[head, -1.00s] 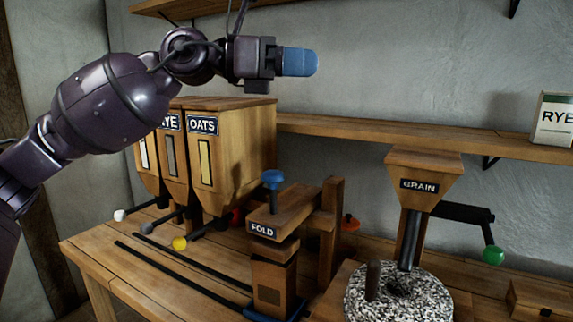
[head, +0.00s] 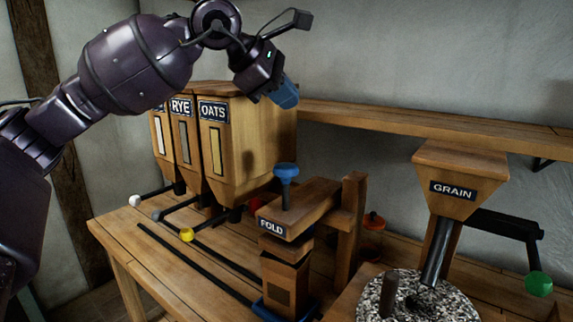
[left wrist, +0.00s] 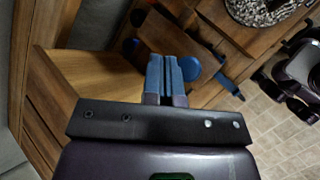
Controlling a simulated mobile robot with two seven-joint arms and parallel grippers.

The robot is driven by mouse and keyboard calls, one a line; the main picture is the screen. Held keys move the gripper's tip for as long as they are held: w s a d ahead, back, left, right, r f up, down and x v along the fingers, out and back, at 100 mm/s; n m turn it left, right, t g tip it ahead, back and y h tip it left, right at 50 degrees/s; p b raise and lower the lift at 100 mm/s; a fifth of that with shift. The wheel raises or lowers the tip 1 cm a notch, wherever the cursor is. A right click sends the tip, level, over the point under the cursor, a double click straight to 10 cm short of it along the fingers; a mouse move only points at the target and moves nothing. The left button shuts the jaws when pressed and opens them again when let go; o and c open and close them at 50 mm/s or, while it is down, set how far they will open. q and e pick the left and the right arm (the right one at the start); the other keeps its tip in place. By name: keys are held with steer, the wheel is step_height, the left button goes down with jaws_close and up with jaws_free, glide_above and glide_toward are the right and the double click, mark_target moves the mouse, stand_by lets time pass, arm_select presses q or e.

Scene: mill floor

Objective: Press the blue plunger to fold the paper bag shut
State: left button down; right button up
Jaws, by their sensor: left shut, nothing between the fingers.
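The blue plunger (head: 286,171) stands upright on top of the wooden press labelled FOLD (head: 305,205) in the head view. A brown block-like shape with a dark rectangle, apparently the paper bag (head: 285,272), stands under the press head on a blue base (head: 268,312). My left gripper (head: 287,97) is shut and empty, its blue fingers pointing down and right, above the plunger and apart from it. In the left wrist view, the plunger's round blue top (left wrist: 190,68) shows just right of the shut fingers (left wrist: 165,75).
Wooden bins labelled RYE and OATS (head: 245,150) stand behind and left of the press. A GRAIN hopper (head: 455,180) over a speckled millstone (head: 425,290) is at right, with a green-knobbed crank (head: 538,284). A wall shelf (head: 400,120) runs behind.

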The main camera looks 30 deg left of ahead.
arm_select(q)
steer(key=b, duration=0.4)
glide_above(286, 166)
step_height(286, 166, down, 7)
steer(key=shift+f, duration=0.45)
steer(key=shift+f+b, duration=0.3)
steer(key=shift+f, duration=0.15)
arm_select(e)
steer(key=f, duration=0.1)
steer(key=w, duration=0.1)
steer(key=f, duration=0.1)
steer(key=shift+w+a+f, duration=0.25)
steer(key=shift+w+f, duration=0.05)
steer(key=shift+w, duration=0.05)
steer(key=shift+s+a, duration=0.15)
steer(key=shift+s+d+f, duration=0.1)
steer(key=shift+d, duration=0.1)
steer(key=shift+a, duration=0.2)
stand_by(0.4)
